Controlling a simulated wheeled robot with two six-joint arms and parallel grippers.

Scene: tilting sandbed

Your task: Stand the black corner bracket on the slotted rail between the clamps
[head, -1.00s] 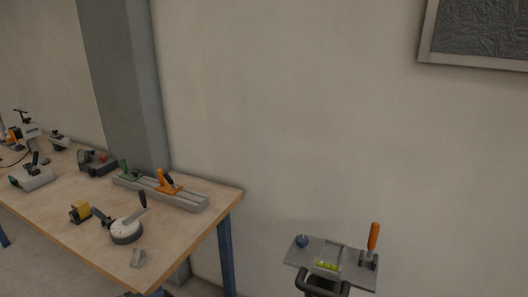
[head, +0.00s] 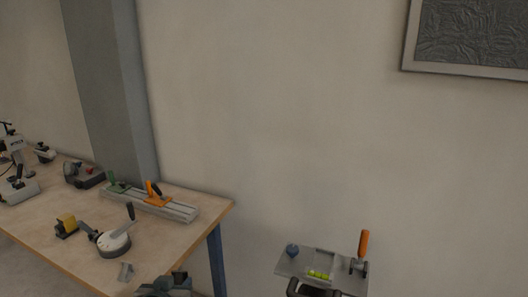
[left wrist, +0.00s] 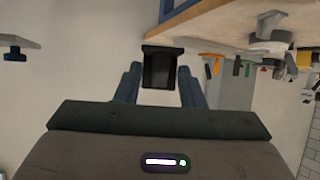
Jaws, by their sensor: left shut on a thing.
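The black corner bracket (left wrist: 161,66) is between the two blue-grey fingers of my left gripper (left wrist: 160,84) in the left wrist view. The gripper is shut on it. In the head view my left gripper (head: 168,284) shows at the bottom edge, by the table's front right corner, and is partly cut off. The slotted rail (head: 178,210) lies on the table toward the back, well beyond the gripper. A green clamp (head: 116,184) stands at its left end, and an orange clamp (head: 155,195) stands right of that.
A small grey bracket (head: 126,271) and a round grey device with a black handle (head: 114,243) stand on the wooden table (head: 182,237). A yellow-and-black block (head: 66,226) is farther left. A tilting plate (head: 296,265) with an orange-handled lever (head: 363,246) stands apart at right.

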